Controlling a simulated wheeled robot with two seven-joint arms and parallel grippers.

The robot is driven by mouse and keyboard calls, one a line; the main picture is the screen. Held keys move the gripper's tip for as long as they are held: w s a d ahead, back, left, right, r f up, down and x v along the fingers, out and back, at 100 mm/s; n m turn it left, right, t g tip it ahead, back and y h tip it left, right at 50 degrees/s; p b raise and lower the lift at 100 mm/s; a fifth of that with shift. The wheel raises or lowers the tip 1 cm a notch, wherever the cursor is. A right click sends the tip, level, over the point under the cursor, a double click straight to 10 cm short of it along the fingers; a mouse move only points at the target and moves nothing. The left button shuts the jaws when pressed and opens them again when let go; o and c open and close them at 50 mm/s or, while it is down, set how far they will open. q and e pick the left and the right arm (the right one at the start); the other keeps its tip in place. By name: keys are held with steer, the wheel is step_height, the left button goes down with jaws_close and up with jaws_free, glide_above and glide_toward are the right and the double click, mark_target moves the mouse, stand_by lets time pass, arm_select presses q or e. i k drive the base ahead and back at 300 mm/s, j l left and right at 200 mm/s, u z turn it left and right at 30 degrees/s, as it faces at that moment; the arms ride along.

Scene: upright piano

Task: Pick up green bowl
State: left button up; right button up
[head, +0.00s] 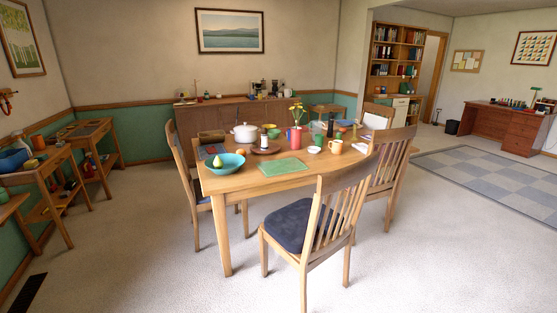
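A small green item that looks like a bowl (274,133) stands on the wooden dining table (250,182), left of the red vase (294,138) with yellow flowers. It is small in the picture, so its exact shape is hard to tell. A larger turquoise bowl (226,169) sits at the table's near left corner, with a pear and an orange fruit in or beside it. A flat green mat or book (284,167) lies near the front edge. Neither of my grippers is in view.
Wooden chairs stand around the table; one with a dark seat (297,223) blocks its near right side. A white pot (245,133), an orange mug (336,147) and other tableware crowd the tabletop. Carpet (130,240) is open at the front left.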

mark_target(273, 135)
steer(key=i+l+z, duration=0.1)
steer(key=i+z, duration=0.8)
steer(key=i+j+z, duration=0.2)
steer(key=i+z, duration=0.25)
steer(key=i+l+z, duration=0.15)
steer(key=i+z, duration=0.15)
steer(key=i, duration=0.3)
steer(key=i+z, duration=0.3)
steer(key=i, duration=0.3)
steer(key=i+u, duration=0.6)
steer(key=u, duration=0.25)
steer(key=i+l+u, duration=0.25)
steer(key=u, duration=0.15)
steer(key=i+l+u, duration=0.25)
steer(key=u, duration=0.15)
steer(key=i+l+u, duration=0.25)
steer(key=u, duration=0.15)
steer(key=i+l+u, duration=0.45)
steer(key=l+u, duration=0.3)
steer(key=i+l+u, duration=0.15)
steer(key=l+u, duration=0.2)
